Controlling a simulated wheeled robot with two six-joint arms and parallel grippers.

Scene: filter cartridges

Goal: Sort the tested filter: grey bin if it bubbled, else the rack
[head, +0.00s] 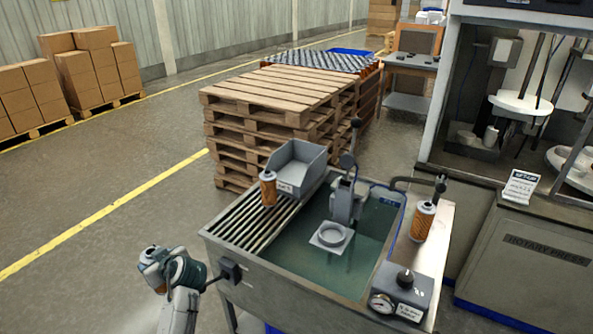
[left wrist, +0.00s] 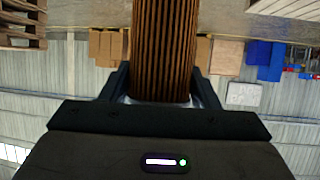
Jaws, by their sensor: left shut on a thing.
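My left gripper (head: 156,262) is at the lower left in the head view, beside and apart from the left end of the water tank. In the left wrist view it is shut on a brown pleated filter (left wrist: 163,50), with a dark finger on each side. In the head view the held filter is mostly hidden by the gripper. A grey open bin (head: 310,165) stands at the tank's back left. One orange filter (head: 268,190) stands upright by it on the slatted rack (head: 250,215). Another orange filter (head: 423,222) stands on the right ledge. My right gripper is not in view.
The tank (head: 300,290) holds greenish water and a fixture with a pale ring (head: 331,237). A gauge box (head: 402,290) sits at its front right corner. Stacked pallets (head: 270,100) stand behind. A press (head: 545,250) is at right.

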